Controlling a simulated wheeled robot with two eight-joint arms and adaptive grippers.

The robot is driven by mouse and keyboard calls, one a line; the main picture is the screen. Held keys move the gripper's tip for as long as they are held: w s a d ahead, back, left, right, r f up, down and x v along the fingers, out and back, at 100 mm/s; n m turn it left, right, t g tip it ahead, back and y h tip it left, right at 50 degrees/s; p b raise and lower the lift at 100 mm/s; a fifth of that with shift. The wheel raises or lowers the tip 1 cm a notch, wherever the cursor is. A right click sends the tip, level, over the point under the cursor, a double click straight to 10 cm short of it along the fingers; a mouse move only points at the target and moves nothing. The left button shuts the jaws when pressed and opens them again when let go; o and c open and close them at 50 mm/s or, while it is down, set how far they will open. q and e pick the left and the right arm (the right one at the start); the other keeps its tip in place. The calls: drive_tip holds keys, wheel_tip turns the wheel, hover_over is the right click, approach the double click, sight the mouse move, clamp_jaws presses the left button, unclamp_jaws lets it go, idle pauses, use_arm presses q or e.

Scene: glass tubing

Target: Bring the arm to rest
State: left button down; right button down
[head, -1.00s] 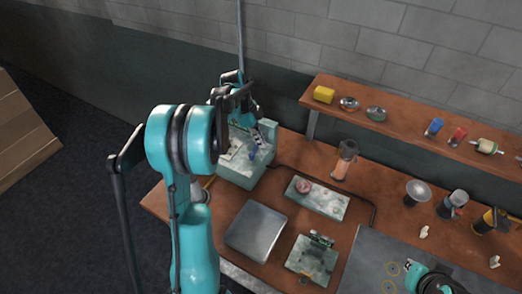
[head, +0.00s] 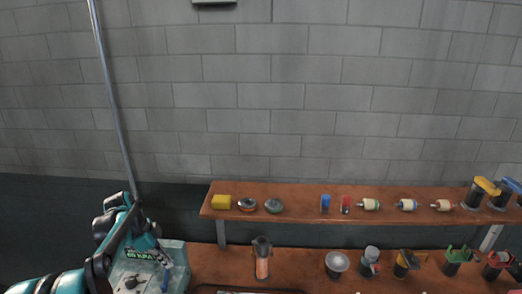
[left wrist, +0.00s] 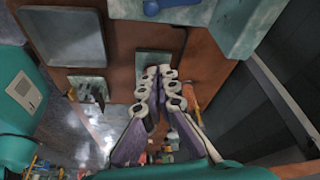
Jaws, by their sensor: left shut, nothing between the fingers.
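My left arm (head: 118,235) comes in at the lower left of the head view, folded in front of the pale green box. In the left wrist view my left gripper (left wrist: 164,78) is shut, its two fingers meeting at the tips with nothing between them. The fingertips hang above the brown bench and a small pale mat (left wrist: 153,62). The gripper's fingers are hard to make out in the head view. My right gripper is not in view.
The pale green box (head: 178,256) stands close to the left arm. A thin grey rod (head: 112,90) rises there; its lower end is unclear. A shelf (head: 290,203) with small items and several upright holders line the back. A grey plate (left wrist: 65,35) lies on the bench.

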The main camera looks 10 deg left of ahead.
use_arm(q)
drive_tip(key=s+d+n+t+y+b, duration=0.25)
drive_tip(key=s+d+n+b, duration=0.3)
drive_tip(key=s+d, duration=0.5)
drive_tip(key=s+d+f+n+t+y+b, duration=0.1)
drive_tip(key=s+d+f+n+t+b, duration=0.2)
drive_tip(key=s+d+f+n+b, duration=0.2)
drive_tip(key=s+d+f+n, duration=0.2)
drive_tip(key=s+d+n, duration=0.1)
drive_tip(key=s+d, duration=0.1)
drive_tip(key=shift+s+f, duration=0.4)
drive_tip(key=shift+s, duration=0.15)
